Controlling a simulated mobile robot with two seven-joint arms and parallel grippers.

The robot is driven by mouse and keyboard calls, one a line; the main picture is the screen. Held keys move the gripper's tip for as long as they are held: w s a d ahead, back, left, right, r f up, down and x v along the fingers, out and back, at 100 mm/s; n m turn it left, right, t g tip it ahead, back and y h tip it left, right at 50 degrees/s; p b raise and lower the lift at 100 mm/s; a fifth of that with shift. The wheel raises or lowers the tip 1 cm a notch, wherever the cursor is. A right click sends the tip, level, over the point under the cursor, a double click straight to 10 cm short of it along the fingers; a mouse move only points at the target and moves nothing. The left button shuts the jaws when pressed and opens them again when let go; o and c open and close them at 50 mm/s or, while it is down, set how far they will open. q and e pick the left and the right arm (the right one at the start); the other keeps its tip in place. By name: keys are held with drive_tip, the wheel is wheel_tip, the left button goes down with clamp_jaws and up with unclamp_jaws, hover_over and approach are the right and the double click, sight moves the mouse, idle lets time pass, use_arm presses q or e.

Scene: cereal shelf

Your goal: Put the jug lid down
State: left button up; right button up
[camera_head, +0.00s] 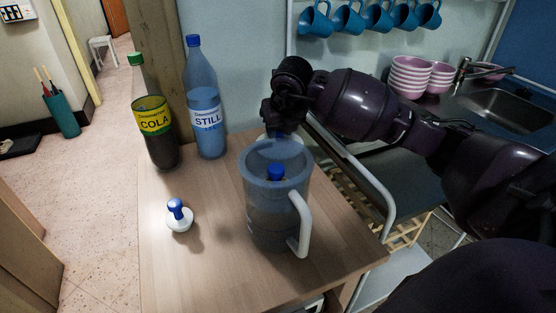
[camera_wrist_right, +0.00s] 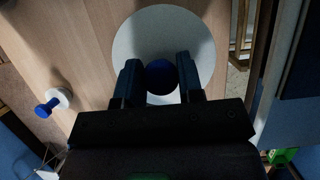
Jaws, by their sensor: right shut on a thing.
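The jug lid is a pale round disc (camera_wrist_right: 140,40) with a dark blue knob (camera_wrist_right: 160,77), seen in the wrist view. My right gripper (camera_wrist_right: 160,80) has a finger on each side of the knob and is shut on it. In the head view my right gripper (camera_head: 276,132) is at the far side of the jug's top, pointing down. The translucent blue-grey jug (camera_head: 262,220) stands upright on the table, its white handle to the right. A blue knob shape (camera_head: 276,172) shows at the jug's upper part. I cannot tell whether the lid touches the jug. My left gripper is out of view.
A small white stopper with a blue knob (camera_head: 180,217) stands on the wooden table (camera_head: 200,270), left of the jug. A cola bottle (camera_head: 156,140) and a still water bottle (camera_head: 205,110) stand at the back left. The table's front left is clear.

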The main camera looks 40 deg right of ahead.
use_arm(q)
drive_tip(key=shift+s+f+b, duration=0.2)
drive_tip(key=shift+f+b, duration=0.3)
drive_tip(key=shift+b, duration=0.05)
use_arm(e)
drive_tip(key=shift+f, duration=4.7)
drive_tip(key=shift+f, duration=0.15)
drive_tip(key=o, duration=0.9)
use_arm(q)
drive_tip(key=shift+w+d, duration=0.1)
use_arm(e)
drive_tip(key=shift+r, duration=0.5)
drive_tip(key=p+v, duration=0.2)
drive_tip(key=v, duration=0.8)
drive_tip(key=shift+s+f, duration=0.1)
drive_tip(key=shift+s, duration=0.05)
drive_tip(key=shift+s+r, duration=0.2)
drive_tip(key=shift+r, duration=0.4)
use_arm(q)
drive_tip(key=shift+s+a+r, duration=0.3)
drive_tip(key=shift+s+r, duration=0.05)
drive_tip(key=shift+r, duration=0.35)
use_arm(e)
drive_tip(key=shift+s+a+r, duration=0.1)
